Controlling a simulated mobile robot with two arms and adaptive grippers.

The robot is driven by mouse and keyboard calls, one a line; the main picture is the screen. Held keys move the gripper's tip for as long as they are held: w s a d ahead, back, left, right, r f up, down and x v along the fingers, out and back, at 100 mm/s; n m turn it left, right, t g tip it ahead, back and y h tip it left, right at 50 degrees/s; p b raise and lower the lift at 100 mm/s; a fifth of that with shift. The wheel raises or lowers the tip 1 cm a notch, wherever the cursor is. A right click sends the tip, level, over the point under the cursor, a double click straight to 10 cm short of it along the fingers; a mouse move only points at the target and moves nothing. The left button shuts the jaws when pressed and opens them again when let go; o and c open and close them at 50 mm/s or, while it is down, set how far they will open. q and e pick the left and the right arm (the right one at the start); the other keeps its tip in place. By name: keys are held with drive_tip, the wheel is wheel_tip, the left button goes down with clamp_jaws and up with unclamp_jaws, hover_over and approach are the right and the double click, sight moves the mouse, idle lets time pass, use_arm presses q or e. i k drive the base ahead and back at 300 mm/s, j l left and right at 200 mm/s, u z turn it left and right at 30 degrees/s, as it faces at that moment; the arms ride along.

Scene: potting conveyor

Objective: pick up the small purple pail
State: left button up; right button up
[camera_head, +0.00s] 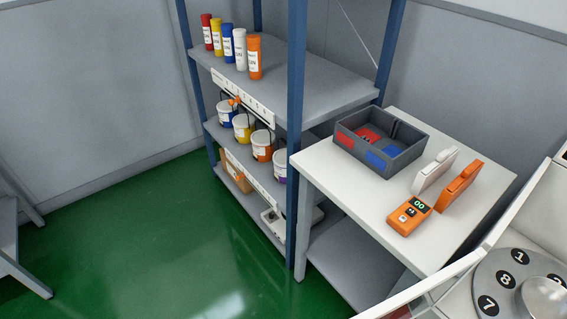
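The small purple pail (279,167) stands on the middle shelf of the rack, at the near right end of a row of pails. It looks white with a purple part low down, and the blue rack post hides its right side. An orange pail (262,146), a yellow pail (242,127) and a blue pail (226,114) stand in line to its left and farther back. Neither of my grippers shows in this view.
Several bottles stand on the rack's top shelf (305,91). A white table (350,193) to the right bears a grey divided bin (405,157), an orange meter (409,216) and two upright cases. Green floor (160,240) before the rack is clear.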

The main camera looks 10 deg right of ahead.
sight(279, 157)
drive_tip(key=z, duration=0.5)
drive_tip(key=i+j+z, duration=0.25)
drive_tip(key=j+z, duration=0.25)
drive_tip(key=j, duration=0.25)
drive_tip(key=i+j+z, duration=0.25)
drive_tip(key=j, duration=0.2)
drive_tip(key=k, duration=0.1)
